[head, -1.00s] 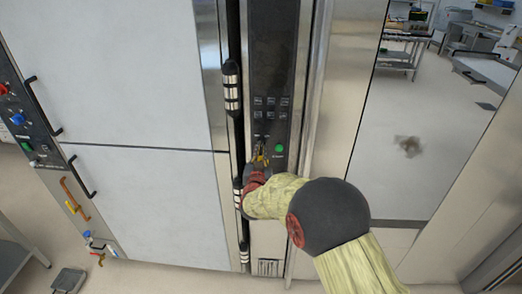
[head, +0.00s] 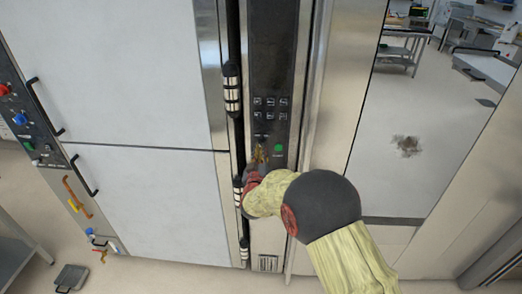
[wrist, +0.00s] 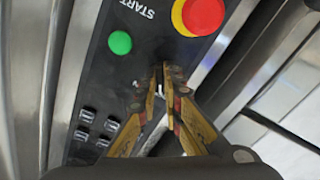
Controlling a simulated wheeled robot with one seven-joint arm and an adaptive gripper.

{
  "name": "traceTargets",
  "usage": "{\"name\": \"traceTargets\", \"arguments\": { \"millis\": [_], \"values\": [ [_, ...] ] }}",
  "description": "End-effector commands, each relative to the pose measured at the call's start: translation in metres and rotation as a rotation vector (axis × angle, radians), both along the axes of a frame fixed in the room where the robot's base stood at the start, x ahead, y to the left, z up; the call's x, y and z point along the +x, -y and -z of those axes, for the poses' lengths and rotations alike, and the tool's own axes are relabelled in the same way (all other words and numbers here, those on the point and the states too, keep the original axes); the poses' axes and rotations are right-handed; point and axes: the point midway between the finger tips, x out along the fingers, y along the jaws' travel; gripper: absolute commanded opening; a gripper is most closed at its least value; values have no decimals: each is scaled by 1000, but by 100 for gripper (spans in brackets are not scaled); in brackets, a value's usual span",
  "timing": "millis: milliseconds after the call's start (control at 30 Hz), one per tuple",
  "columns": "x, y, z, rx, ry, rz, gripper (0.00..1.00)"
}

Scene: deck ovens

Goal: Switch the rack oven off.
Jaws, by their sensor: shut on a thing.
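The rack oven's dark control panel (head: 272,70) runs up the narrow steel post between the large door and the steel side. A green START button (head: 279,148) sits low on it; it also shows in the wrist view (wrist: 120,42). A red button with a yellow ring (wrist: 203,15) shows at the top of the wrist view; my arm hides that area in the head view. My gripper (wrist: 167,76) has its yellow fingertips close together at the panel beside the green button. They are shut on a small control, probably a switch, mostly hidden between them.
Several small keys (wrist: 86,125) sit near the fingers, above the green button in the head view.

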Motion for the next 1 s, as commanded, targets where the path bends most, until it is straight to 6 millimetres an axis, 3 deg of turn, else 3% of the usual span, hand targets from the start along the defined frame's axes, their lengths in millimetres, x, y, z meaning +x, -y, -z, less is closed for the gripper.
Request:
{"name": "traceTargets", "arguments": {
  "millis": [433, 467, 767, 1000],
  "values": [
    [0, -1, 1, -11, -1, -1, 0],
    [0, -1, 0, -11, -1, -1, 9],
    [0, 0, 0, -10, -1, -1, 26],
    [0, 0, 0, -9, 0, 0, 26]
  ]
}}
